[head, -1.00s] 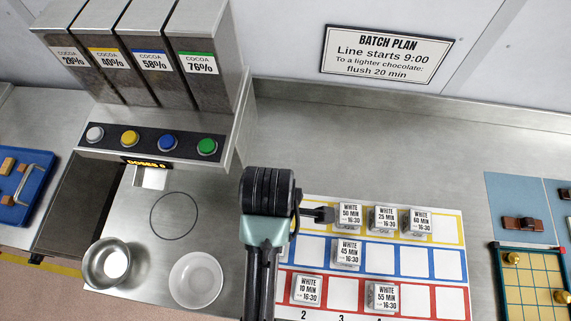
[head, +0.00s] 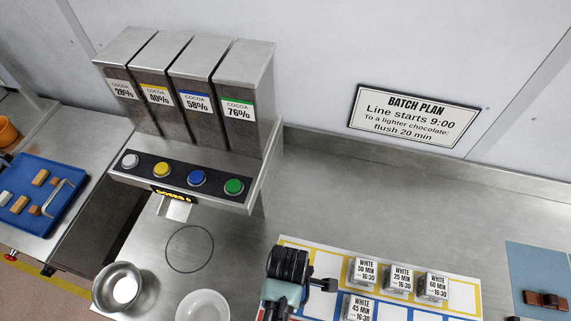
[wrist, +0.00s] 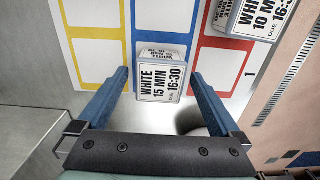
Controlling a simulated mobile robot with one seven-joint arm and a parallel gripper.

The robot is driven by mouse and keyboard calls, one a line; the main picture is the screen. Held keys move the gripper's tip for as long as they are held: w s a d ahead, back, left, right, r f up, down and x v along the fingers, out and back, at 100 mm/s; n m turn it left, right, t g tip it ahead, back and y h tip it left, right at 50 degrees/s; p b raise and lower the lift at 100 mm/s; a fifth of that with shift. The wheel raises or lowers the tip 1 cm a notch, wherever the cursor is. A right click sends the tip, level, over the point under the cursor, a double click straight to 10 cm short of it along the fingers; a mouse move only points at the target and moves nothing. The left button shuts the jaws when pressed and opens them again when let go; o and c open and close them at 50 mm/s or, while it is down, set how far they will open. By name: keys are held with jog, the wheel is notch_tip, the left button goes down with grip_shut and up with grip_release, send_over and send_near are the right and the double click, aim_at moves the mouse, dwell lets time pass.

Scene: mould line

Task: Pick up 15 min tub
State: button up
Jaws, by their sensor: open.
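In the wrist view the 15 min tub (wrist: 163,78) is a small tub with a white label reading WHITE 15 MIN, due 16:30. It sits at the blue row of the card, beyond my gripper (wrist: 160,90). My gripper is open, with one blue finger on each side of the tub and visible gaps between. I cannot tell how far above the card the fingertips are. In the head view my gripper's dark wrist (head: 288,268) is over the left end of the card and the 15 min tub is hidden.
The 10 min tub (wrist: 250,18) sits on the red row, close to the right finger. The 50 min (head: 363,271), 25 min (head: 398,278), 60 min (head: 434,287) and 45 min (head: 357,308) tubs stand on the card. A white bowl (head: 203,306) and a metal bowl (head: 118,287) stand left.

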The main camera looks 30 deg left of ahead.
jog(key=shift+f, duration=0.65)
jog(key=c, duration=1.4)
notch_tip(320, 180, up, 10)
jog(key=shift+w+f+b, duration=0.1)
jog(key=shift+f+b, duration=0.1)
jog(key=shift+b, duration=0.25)
jog(key=shift+c, duration=0.2)
notch_tip(320, 180, up, 8)
jog(key=p, duration=0.8)
jog(key=shift+f, duration=0.25)
